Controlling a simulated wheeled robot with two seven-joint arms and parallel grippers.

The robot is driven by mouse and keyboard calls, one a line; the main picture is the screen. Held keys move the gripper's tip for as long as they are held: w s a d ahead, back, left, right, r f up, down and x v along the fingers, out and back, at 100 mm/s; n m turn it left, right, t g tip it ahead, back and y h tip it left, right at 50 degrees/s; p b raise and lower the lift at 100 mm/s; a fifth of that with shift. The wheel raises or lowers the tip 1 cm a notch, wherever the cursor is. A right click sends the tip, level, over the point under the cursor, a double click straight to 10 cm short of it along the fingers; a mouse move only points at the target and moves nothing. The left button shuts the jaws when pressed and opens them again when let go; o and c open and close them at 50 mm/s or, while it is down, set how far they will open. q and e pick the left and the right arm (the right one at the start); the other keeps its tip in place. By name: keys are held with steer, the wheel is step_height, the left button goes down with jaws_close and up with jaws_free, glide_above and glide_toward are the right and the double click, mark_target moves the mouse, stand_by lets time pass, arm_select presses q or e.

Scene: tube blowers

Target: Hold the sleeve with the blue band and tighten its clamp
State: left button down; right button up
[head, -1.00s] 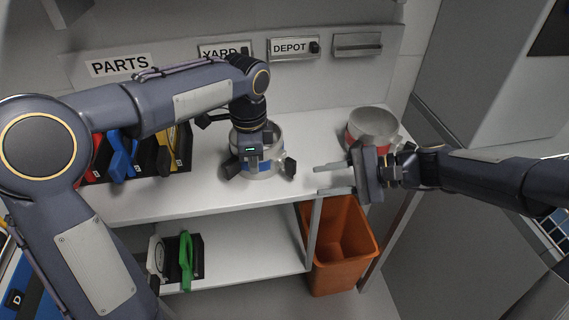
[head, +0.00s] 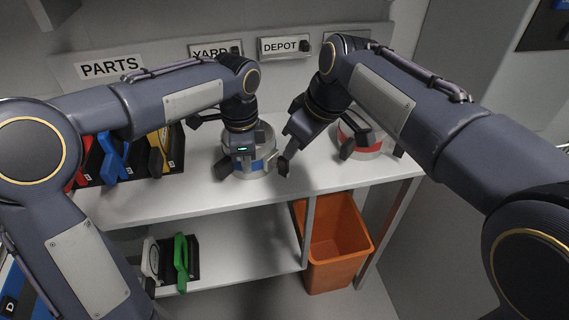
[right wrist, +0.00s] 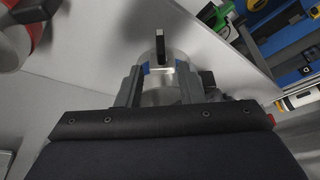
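The sleeve with the blue band (head: 257,166) is a short pale cylinder standing on the bench in the head view. My left gripper (head: 243,150) is down over it from above; its fingertips are hidden. A dark block (head: 283,168) stands at the sleeve's front right; I cannot tell whether it is part of the clamp. My right gripper (head: 275,160) is close at the sleeve's right side. In the right wrist view its two grey fingers (right wrist: 159,75) are apart, with the pale sleeve (right wrist: 160,96) and blue patches showing between and beyond them. Contact is unclear.
Coloured tools in a rack (head: 128,160) are at the left. An orange bin (head: 335,245) stands below. A green tool (head: 181,262) is on the lower shelf.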

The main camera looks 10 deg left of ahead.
mark_target(285, 176)
steer(key=x, duration=0.9)
steer(key=shift+a, duration=0.1)
jaws_close()
